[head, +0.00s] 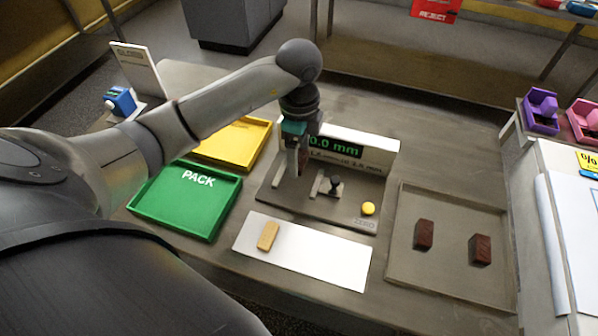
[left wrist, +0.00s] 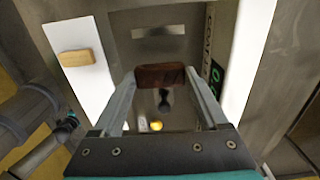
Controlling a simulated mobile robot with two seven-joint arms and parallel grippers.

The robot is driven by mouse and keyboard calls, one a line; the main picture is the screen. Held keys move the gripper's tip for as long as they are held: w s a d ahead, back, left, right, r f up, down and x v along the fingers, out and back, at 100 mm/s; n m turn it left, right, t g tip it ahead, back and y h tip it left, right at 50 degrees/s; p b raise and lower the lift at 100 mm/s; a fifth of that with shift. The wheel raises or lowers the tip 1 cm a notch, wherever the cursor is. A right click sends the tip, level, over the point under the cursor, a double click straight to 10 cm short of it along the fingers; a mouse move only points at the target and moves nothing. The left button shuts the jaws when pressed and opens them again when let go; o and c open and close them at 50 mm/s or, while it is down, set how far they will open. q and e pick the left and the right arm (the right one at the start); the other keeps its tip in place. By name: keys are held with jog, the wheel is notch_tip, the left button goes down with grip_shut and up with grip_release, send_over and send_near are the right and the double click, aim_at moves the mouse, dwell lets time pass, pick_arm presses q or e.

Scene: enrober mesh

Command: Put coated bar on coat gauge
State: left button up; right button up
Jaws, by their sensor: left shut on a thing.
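My left gripper (head: 297,168) hangs over the left part of the coat gauge (head: 268,188). In the left wrist view, its two fingers (left wrist: 160,78) are shut on a dark brown coated bar (left wrist: 160,75). The held bar is above the gauge plate and appears apart from it, though the exact gap is hard to judge. The gauge has a display reading 0.0 mm (head: 335,148), a dark-knobbed plunger (head: 335,184) and a yellow button (head: 368,208) by a ZERO label. A pale slot (left wrist: 158,31) shows in its plate. My right gripper is out of view.
A tan bar (head: 268,236) lies on a white sheet (head: 320,262) in front of the gauge. A grey tray (head: 450,278) at right holds two brown bars (head: 423,234). A green PACK tray (head: 165,212) and yellow tray (head: 238,142) stand at left.

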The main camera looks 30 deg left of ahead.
aim_at(299, 181)
pick_arm(q)
jog(key=shift+f+b, duration=0.35)
jog(key=shift+f, duration=2.65)
jog(key=shift+f, duration=0.2)
jog(key=o, duration=0.9)
notch_tip(299, 181, up, 12)
jog(key=shift+r+p, duration=0.25)
jog(key=shift+p, duration=0.4)
